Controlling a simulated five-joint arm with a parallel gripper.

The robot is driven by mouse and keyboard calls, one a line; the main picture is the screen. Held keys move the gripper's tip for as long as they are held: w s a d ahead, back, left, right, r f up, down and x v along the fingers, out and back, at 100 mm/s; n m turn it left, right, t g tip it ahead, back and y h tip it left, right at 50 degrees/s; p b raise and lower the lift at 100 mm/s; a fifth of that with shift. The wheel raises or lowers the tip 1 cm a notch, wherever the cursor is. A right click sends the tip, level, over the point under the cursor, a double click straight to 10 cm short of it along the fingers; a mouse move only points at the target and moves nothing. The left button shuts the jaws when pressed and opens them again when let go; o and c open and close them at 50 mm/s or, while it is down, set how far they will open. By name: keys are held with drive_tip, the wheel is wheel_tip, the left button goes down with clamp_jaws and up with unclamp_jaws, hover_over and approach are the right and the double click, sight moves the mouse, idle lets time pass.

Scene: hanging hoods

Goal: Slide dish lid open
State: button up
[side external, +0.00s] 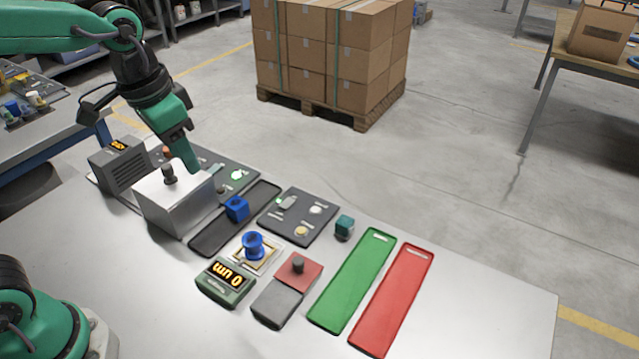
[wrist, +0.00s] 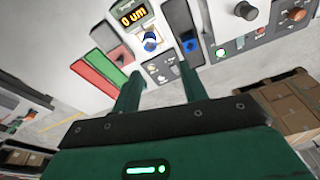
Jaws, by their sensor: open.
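A low two-part block, grey in front (side external: 278,302) and red behind (side external: 312,274), lies near the table's middle. A dark knob (side external: 298,264) stands on its red part; I take this as the dish and lid, though the pictures do not settle it. The block also shows at upper left in the wrist view (wrist: 103,33). My gripper (side external: 190,164) points down above the right side of a silver box (side external: 180,205), well left of the block. In the wrist view, its two fingers (wrist: 158,72) are spread with nothing between them.
The silver box has its own dark knob (side external: 170,174) on top. A black tray (side external: 215,232) holds a blue cube (side external: 237,208).

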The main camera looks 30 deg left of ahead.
drive_tip(key=w+d+f+m+g+y, duration=0.1)
drive_tip(key=w+d+f+m+g, duration=0.15)
drive_tip(key=w+d, duration=0.2)
drive_tip(key=w+d+f+m+g, duration=0.1)
drive_tip(key=w+d+f, duration=0.2)
drive_tip(key=d, duration=0.3)
drive_tip(key=m+g+y, duration=0.2)
approach(299, 262)
drive_tip(key=shift+f, duration=0.45)
drive_tip(key=shift+g, duration=0.25)
drive_tip(key=shift+x, duration=3.9)
drive_tip(key=shift+w+a, duration=0.15)
drive_tip(key=shift+a, duration=0.05)
drive_tip(key=shift+c, duration=0.4)
clamp_jaws()
